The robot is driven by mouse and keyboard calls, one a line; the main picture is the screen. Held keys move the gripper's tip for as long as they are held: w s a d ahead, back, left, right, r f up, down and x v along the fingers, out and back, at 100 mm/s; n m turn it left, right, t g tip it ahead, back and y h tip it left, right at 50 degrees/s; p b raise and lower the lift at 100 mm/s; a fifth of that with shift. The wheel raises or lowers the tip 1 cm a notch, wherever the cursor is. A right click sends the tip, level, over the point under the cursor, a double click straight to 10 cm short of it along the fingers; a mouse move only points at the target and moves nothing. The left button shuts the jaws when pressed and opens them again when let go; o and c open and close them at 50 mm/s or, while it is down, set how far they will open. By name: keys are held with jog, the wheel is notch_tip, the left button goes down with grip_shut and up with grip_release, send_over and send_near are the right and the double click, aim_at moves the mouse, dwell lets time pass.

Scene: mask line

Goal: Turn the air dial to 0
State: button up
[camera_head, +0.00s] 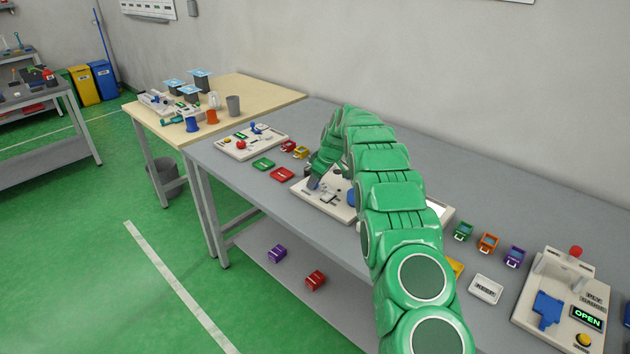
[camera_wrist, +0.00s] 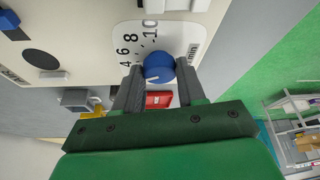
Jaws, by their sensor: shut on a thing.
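The blue air dial (camera_wrist: 158,66) sits on a pale panel in the wrist view, with a white pointer line on its face. Printed numbers 4, 6, 8 and 10 curve beside it on a white scale (camera_wrist: 180,35), with "L/min" at the right. The 0 mark is not visible. My gripper (camera_wrist: 160,74) is shut on the dial, one dark finger on each side. The pointer lies towards the lower left of the knob, and I cannot tell which number it marks. In the head view my green arm reaches over the panel (camera_head: 318,207) and hides part of it.
A white station with an OPEN display (camera_head: 587,318) stands at the right. Small coloured boxes (camera_head: 488,242) sit near it. The grey table's back right is clear.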

jog(key=shift+w+n+g, duration=0.15)
jog(key=shift+n+g, duration=0.35)
jog(key=shift+n, duration=0.7)
jog(key=shift+n+g, duration=0.4)
jog(key=shift+n, duration=0.7)
jog(key=shift+y, duration=0.3)
jog(key=o, duration=1.1)
jog(key=shift+c, duration=0.2)
jog(key=shift+r, duration=0.1)
jog(key=shift+v, duration=2.4)
jog(key=shift+s+d, duration=0.3)
jog(key=shift+d, duration=1.7)
jog(key=shift+s+d, duration=0.25)
jog(key=shift+d, duration=1.75)
jog(key=shift+s+d, duration=0.3)
jog(key=shift+d, duration=1.7)
